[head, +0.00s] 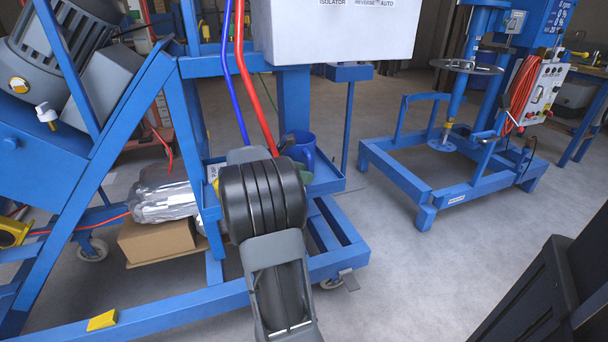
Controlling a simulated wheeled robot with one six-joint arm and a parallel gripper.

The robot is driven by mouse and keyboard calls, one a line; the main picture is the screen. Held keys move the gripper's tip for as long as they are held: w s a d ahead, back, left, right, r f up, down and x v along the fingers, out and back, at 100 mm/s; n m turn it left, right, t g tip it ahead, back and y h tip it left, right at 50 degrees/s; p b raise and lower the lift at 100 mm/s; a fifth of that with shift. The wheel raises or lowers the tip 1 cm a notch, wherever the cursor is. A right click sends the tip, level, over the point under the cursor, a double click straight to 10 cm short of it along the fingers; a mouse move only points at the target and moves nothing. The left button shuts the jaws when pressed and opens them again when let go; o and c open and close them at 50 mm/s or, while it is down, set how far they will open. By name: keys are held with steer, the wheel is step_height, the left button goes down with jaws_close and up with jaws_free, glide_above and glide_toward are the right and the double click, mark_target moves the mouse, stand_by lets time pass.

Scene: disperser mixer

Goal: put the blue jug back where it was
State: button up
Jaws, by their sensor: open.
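The blue jug (305,146) stands upright on a small blue tray shelf (331,187) of the blue frame, below the white control box. Its lower left part is hidden behind my arm. My arm reaches up from the bottom middle to the shelf. My gripper (287,142) is mostly hidden behind my own arm; only a dark part shows at the jug's left upper side. It is open. I cannot tell whether it touches the jug. A small green thing (307,177) sits on the shelf below the jug.
Blue and red cables (254,90) run down close to my arm. A blue wheeled frame with a motor (65,50) fills the left. A blue mixer stand (440,185) is at right. Grey floor (400,270) is clear between.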

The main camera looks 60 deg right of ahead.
steer(key=p+v, duration=0.3)
steer(key=v, duration=0.8)
steer(key=shift+w+a+p, duration=0.1)
steer(key=shift+a+p, duration=0.05)
steer(key=shift+p, duration=0.15)
steer(key=s+a+f+m+t+y, duration=0.2)
steer(key=a+m+t+y, duration=0.1)
steer(key=a, duration=0.7)
steer(key=s+a+f+m+t+y, duration=0.3)
steer(key=a+m+y, duration=0.1)
steer(key=a, duration=0.7)
steer(key=s+a+f+m+t+y, duration=0.2)
steer(key=a+f+m+t+y, duration=0.1)
steer(key=a, duration=0.8)
steer(key=shift+s+m+t+y, duration=0.35)
steer(key=shift+m+t+y, duration=0.25)
steer(key=shift+d+r, duration=0.1)
steer(key=shift+r, duration=0.05)
step_height(320, 180, up, 31)
steer(key=m+p, duration=0.1)
steer(key=p, duration=2.8)
steer(key=shift+w+r+t+p, duration=0.2)
steer(key=shift+w+t+p, duration=0.1)
steer(key=shift+p, duration=0.1)
